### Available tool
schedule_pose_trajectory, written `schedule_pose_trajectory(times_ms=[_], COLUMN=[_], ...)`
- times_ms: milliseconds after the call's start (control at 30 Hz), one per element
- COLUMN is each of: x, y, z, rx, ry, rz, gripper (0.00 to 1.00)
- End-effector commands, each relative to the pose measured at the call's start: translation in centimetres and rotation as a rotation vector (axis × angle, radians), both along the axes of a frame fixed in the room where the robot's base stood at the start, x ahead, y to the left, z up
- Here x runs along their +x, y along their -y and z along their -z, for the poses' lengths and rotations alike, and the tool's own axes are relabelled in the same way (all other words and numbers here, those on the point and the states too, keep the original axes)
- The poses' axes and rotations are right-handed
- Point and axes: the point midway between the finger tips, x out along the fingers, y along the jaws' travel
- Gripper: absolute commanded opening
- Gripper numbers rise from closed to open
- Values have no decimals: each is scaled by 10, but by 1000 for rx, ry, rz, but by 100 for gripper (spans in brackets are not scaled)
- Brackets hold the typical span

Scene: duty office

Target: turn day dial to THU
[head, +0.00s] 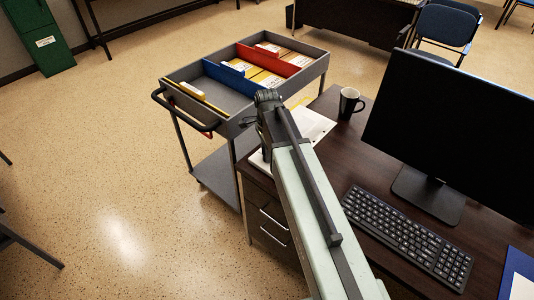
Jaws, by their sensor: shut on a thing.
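I cannot make out the day dial in the head view. My arm reaches from the bottom edge up to the near right corner of the grey cart. My gripper (267,98) is at the dark far end of the arm, small and partly hidden by the arm's own parts. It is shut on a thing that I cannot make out. The fingertips and what they touch are hidden.
The grey cart (318,70) holds folders between blue and red dividers. The dark desk (340,150) carries papers (312,124), a mug (349,102), a monitor (450,130) and a keyboard (408,235). Open floor (100,150) lies to the left.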

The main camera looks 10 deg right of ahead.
Motion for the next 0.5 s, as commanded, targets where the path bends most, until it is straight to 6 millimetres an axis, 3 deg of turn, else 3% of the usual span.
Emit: schedule_pose_trajectory(times_ms=[500], x=[0], y=[1], z=[0], rx=[-2], ry=[0], rz=[32], gripper=[0])
